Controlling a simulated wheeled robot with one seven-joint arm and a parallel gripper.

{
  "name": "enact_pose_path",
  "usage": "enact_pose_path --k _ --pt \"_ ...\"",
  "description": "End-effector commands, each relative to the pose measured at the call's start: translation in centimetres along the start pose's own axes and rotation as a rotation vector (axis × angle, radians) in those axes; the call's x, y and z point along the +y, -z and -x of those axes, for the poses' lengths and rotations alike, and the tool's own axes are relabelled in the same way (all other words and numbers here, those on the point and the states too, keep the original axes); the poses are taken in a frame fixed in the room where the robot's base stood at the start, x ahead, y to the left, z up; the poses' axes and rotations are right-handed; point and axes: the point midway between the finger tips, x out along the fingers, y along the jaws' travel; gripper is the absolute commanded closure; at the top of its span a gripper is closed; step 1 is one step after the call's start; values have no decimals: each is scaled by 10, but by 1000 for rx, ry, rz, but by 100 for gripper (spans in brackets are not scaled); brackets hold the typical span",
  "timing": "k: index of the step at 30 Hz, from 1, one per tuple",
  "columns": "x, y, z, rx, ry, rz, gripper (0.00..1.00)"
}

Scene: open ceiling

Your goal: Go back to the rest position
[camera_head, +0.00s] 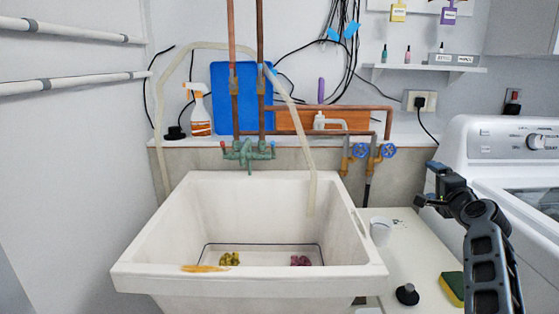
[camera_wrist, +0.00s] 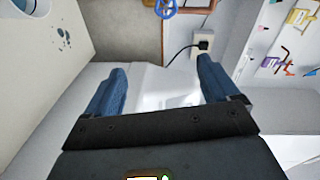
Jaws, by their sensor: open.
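My gripper (camera_head: 432,187) is at the right in the head view, raised above the counter to the right of the sink and in front of the washing machine. In the wrist view its two blue fingers (camera_wrist: 157,88) stand wide apart with nothing between them. My arm reaches up from the lower right corner of the head view. The gripper touches nothing that I can see.
A white sink (camera_head: 150,277) holds yellow-green and purple items. A white cup (camera_head: 380,231), a black stopper (camera_head: 407,294) and a sponge (camera_head: 453,288) are on the side counter (camera_head: 405,262). The washing machine (camera_head: 505,150) stands at the right.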

Motion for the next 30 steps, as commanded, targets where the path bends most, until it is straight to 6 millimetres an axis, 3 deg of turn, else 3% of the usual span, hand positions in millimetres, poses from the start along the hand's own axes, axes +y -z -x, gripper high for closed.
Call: enact_pose_path --k 5,9,15,24,30 --pt "59 -4 35 31 -50 119 12" --pt "114 -10 79 56 -93 257 12" --pt "176 -24 150 68 -141 456 12" --pt "237 -52 268 42 -180 731 12" --pt "256 -74 352 3 -184 898 12"
